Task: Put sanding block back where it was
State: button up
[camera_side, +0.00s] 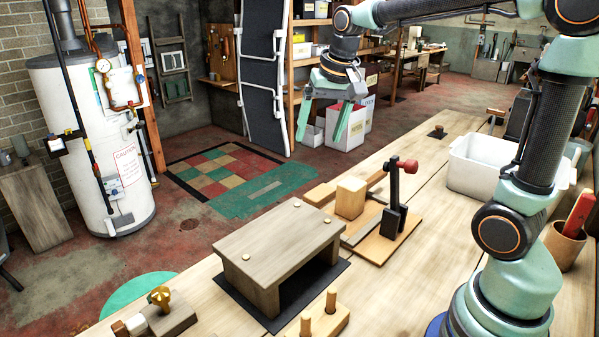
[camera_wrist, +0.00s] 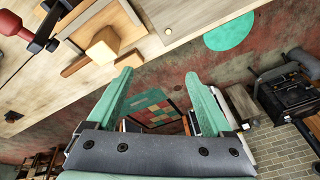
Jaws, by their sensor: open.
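A plain pale wooden block (camera_side: 351,198) stands beside the toggle clamp on the workbench. It also shows in the wrist view (camera_wrist: 103,47), upper left of the fingers. No other thing is clearly a sanding block, and I cannot tell for sure that this one is. My gripper (camera_side: 322,138) is raised beyond the bench's far edge, above and apart from the block. In the wrist view my gripper (camera_wrist: 158,74) is open, with nothing between its fingers.
A wooden bridge-shaped stand (camera_side: 280,235) sits on a black mat, its inside partly dark. A toggle clamp (camera_side: 396,195) with a red knob stands behind it. A peg block (camera_side: 320,318), brass-knobbed tool (camera_side: 165,312) and white bin (camera_side: 475,165) are also on the bench.

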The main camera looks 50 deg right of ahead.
jog(key=s+a+f+n+t, duration=0.2)
jog(key=s+a+n, duration=0.4)
jog(key=s, duration=0.5)
jog(key=shift+s+f+n+y, duration=0.3)
jog(key=shift+f+n, duration=0.1)
jog(key=shift+f, duration=0.15)
dwell(0.4)
